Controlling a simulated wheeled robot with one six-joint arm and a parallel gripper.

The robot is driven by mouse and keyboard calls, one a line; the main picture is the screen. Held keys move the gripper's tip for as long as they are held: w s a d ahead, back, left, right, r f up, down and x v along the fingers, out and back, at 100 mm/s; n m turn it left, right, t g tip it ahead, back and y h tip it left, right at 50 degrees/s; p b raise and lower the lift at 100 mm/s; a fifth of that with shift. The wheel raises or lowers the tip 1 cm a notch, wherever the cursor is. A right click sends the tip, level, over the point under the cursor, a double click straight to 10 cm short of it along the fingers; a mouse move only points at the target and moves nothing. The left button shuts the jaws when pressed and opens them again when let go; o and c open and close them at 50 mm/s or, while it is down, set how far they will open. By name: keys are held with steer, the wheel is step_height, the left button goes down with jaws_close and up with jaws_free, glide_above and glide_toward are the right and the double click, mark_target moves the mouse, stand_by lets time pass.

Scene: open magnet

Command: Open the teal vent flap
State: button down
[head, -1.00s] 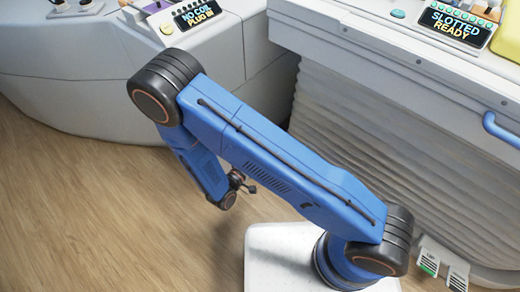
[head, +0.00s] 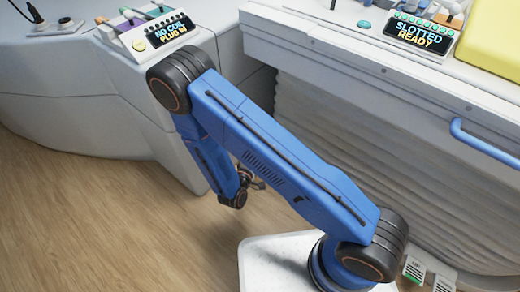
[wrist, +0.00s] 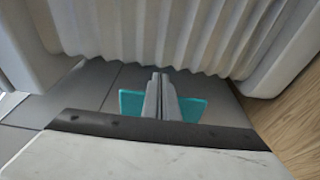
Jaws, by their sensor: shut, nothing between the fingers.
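A teal panel, which appears to be the vent flap (wrist: 131,103), shows low in the middle of the wrist view. My gripper (wrist: 160,77) is shut and empty. Its fingers cover the middle of the teal panel, so only the left and right parts show. I cannot tell whether the fingers touch it or stand apart from it. In the head view my gripper (head: 248,180) hangs small below the bent arm, and no teal flap shows there.
A ribbed pale cover (wrist: 170,40) fills the top of the wrist view. The head view shows a console reading "SLOTTED READY" (head: 421,33), another reading "NO COIL PLUG IN" (head: 166,25), and a blue handle (head: 485,145). Wood floor (head: 75,215) is clear at left.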

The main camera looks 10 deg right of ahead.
stand_by(0.5)
steer(key=v, duration=1.7)
steer(key=shift+s, duration=0.15)
steer(key=d+r+m+g+h, duration=0.2)
steer(key=d+r+m+g, duration=0.7)
steer(key=d+r+g, duration=0.85)
steer(key=s+d+r+m+t+y, duration=0.1)
steer(key=s+d+r+t+y, duration=0.2)
steer(key=r, duration=0.7)
steer(key=s+d+r+m+t+y, duration=0.1)
steer(key=s+d+r+t+y, duration=0.3)
steer(key=s+d+r+y, duration=0.4)
steer(key=shift+s+d+r+m+y, duration=0.3)
steer(key=shift+s+d+r, duration=0.2)
steer(key=shift+r, duration=1.35)
